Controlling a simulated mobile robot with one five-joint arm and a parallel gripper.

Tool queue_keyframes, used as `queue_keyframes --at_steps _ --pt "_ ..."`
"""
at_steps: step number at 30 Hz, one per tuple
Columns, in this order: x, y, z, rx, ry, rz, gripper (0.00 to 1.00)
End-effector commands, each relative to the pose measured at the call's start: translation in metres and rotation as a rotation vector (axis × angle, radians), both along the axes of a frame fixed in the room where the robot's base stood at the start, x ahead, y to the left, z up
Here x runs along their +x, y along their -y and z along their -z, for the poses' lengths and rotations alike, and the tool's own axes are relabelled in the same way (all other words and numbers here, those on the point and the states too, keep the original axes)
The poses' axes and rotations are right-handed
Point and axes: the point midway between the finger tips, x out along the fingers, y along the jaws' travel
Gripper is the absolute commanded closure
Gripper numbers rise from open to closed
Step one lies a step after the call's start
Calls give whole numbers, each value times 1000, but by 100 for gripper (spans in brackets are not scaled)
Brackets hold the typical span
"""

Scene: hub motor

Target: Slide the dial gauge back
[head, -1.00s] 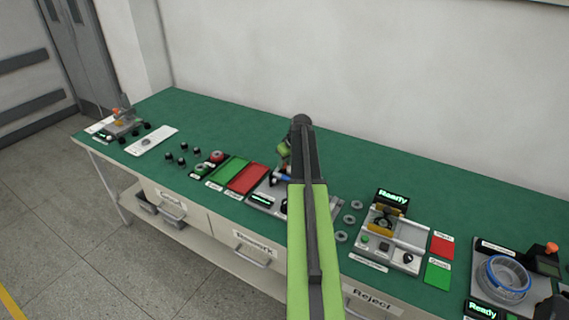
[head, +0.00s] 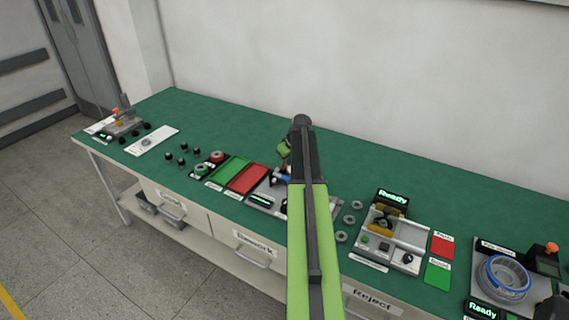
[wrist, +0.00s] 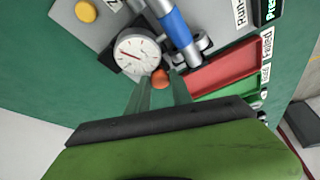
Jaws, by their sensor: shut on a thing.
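The dial gauge (wrist: 139,52) has a round white face with a red needle and sits on a dark mount, beside a blue and silver cylinder (wrist: 175,27) in the wrist view. My gripper (wrist: 161,84) is at the lower right edge of the gauge. Its two fingers are closed around the small orange knob (wrist: 160,78) at the gauge's edge. In the head view my arm covers most of this grey fixture (head: 262,200) and hides the gauge and fingertips.
A red tray (head: 247,179) and a green tray (head: 226,170) lie left of the fixture. Metal rings (head: 349,219) and another station with a "Ready" display (head: 392,197) stand to the right. The green bench top behind is clear.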

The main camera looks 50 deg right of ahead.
Motion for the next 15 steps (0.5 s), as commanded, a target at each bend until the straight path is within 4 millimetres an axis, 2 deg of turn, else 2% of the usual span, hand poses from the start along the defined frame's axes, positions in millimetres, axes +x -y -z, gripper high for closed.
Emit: queue_keyframes --at_steps 8,15 --pt "0 2 0 -1 -1 0 100" --pt "9 33 0 -1 -1 -1 100"
